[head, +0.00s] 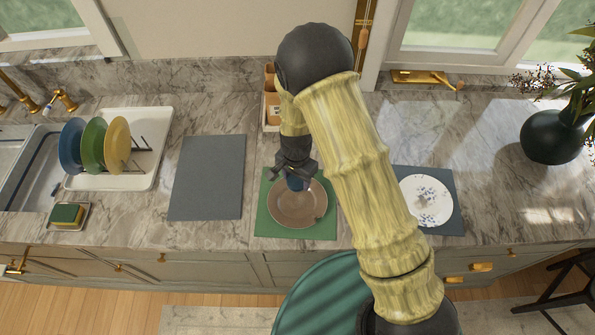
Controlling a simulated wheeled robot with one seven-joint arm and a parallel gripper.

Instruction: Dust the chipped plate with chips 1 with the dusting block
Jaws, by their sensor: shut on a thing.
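My gripper (295,176) points down over the back part of a brown plate (290,212). It is shut on a small blue block (297,185), most likely the dusting block, mostly hidden by the fingers. I cannot tell whether the block touches the plate. The brown plate lies on a green mat (268,228) and has a dark spot near its right rim. A white plate with blue patterns (425,190) and a greyish patch lies on a blue-grey mat (452,215) to the right. Which plate is the chipped one is not clear from here.
A drying rack with blue, green and yellow plates (118,143) stands on a white tray (152,125) at left, beside the sink (30,165). A sponge (67,214) sits in front. A bare grey mat (207,178) lies left of the green one. A dark vase (550,137) stands right.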

